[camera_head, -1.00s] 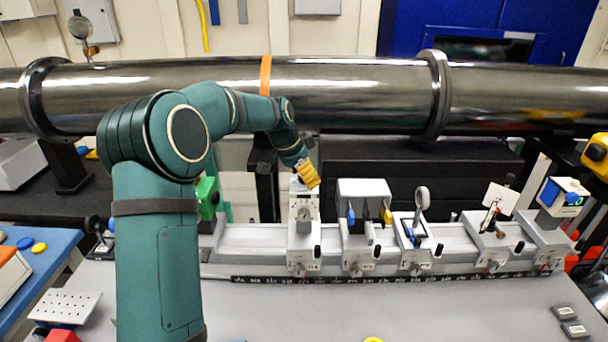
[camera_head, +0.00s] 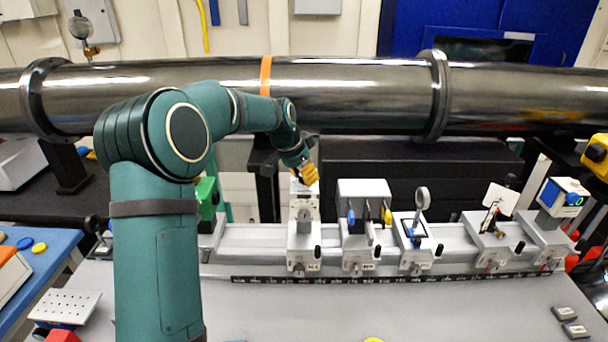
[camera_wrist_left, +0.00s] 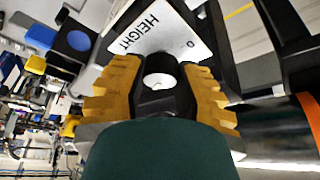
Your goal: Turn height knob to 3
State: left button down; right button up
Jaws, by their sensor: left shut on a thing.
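The height knob (camera_wrist_left: 160,70) has a pale round end and a dark ring, and in the left wrist view it sits between the yellow fingers of my left gripper (camera_wrist_left: 160,95). The gripper is shut on the knob. Beside it is a white label plate (camera_wrist_left: 165,30) reading HEIGHT, with a small 0 near one edge. Other scale marks are hidden, and I cannot make out a pointer. In the head view the left gripper (camera_head: 305,172) is at the top of a light grey stage (camera_head: 304,208) on the rail. My right gripper is not in view.
A long grey rail (camera_head: 255,240) carries several mounts, including a round lens holder (camera_head: 422,198) and a white card (camera_head: 502,198). A large metal pipe (camera_head: 350,90) runs close behind the gripper. The bench front (camera_head: 420,310) is mostly clear.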

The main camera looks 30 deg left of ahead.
pick_arm(q)
jog(key=n+y, duration=0.1)
jog(key=n, duration=0.1)
jog(key=shift+d+f+n, duration=0.1)
jog(key=shift+n, duration=0.2)
jog(key=n+y, duration=0.1)
jog(key=n, duration=0.2)
jog(key=shift+p, duration=0.3)
jog(key=shift+n+y, duration=0.9)
jog(key=shift+n, duration=1.3)
jog(key=shift+f+n, duration=0.1)
jog(key=shift+n, duration=0.2)
jog(key=c, duration=0.6)
grip_release()
jog(key=v, duration=1.2)
jog(key=shift+w, duration=0.2)
